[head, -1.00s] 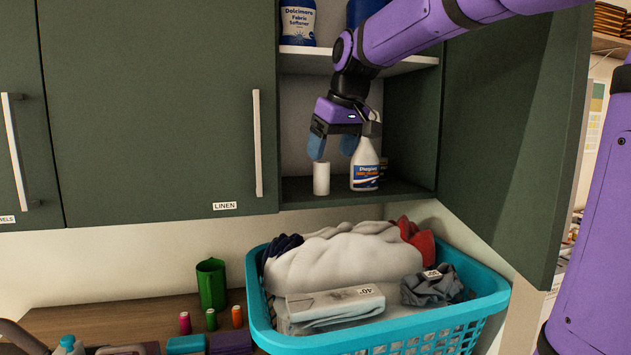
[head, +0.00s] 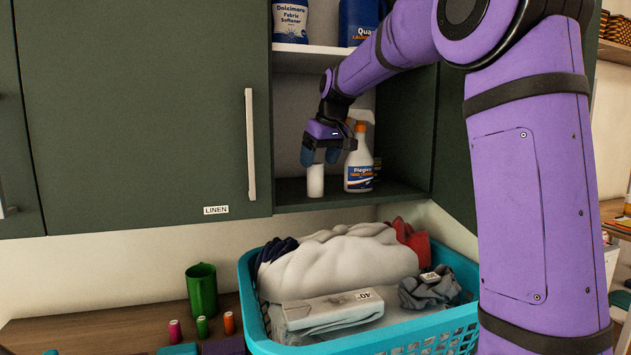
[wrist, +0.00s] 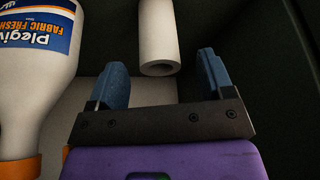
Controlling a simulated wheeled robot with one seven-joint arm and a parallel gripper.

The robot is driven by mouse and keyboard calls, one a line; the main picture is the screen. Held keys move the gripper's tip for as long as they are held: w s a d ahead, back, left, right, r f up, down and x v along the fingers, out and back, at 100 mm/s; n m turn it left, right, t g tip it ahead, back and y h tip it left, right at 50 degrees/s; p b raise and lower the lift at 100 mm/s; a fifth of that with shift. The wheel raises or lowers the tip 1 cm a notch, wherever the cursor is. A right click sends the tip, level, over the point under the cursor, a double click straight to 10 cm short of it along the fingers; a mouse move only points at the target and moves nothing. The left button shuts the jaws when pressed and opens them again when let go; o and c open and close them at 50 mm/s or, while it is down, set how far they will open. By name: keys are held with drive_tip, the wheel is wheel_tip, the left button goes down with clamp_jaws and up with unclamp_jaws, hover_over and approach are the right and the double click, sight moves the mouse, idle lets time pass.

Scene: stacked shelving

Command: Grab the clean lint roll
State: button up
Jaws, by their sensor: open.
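The clean lint roll (head: 315,182) is a white cylinder standing upright on the lower shelf of the open cupboard. It also shows in the wrist view (wrist: 158,38), at the top middle, ahead of my fingers. My gripper (head: 320,158) is in the cupboard just above and around the roll's upper part in the head view. In the wrist view my gripper (wrist: 158,80) is open, with one blue finger to each side of the roll's line. Nothing is between the fingers' pads that I can see touching them.
A white spray bottle (head: 359,165) with an orange collar stands close to the right of the roll; it is large in the wrist view (wrist: 35,70). The upper shelf (head: 305,50) holds blue and white bottles. A turquoise laundry basket (head: 262,335) stands below.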

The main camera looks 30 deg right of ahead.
sight(314, 172)
drive_tip(key=shift+w+x, duration=0.1)
drive_tip(key=shift+x, duration=1.2)
drive_tip(key=shift+w+x, duration=0.15)
drive_tip(key=shift+x, duration=1.15)
drive_tip(key=shift+r, duration=0.1)
drive_tip(key=c, duration=1)
drive_tip(key=shift+r, duration=0.15)
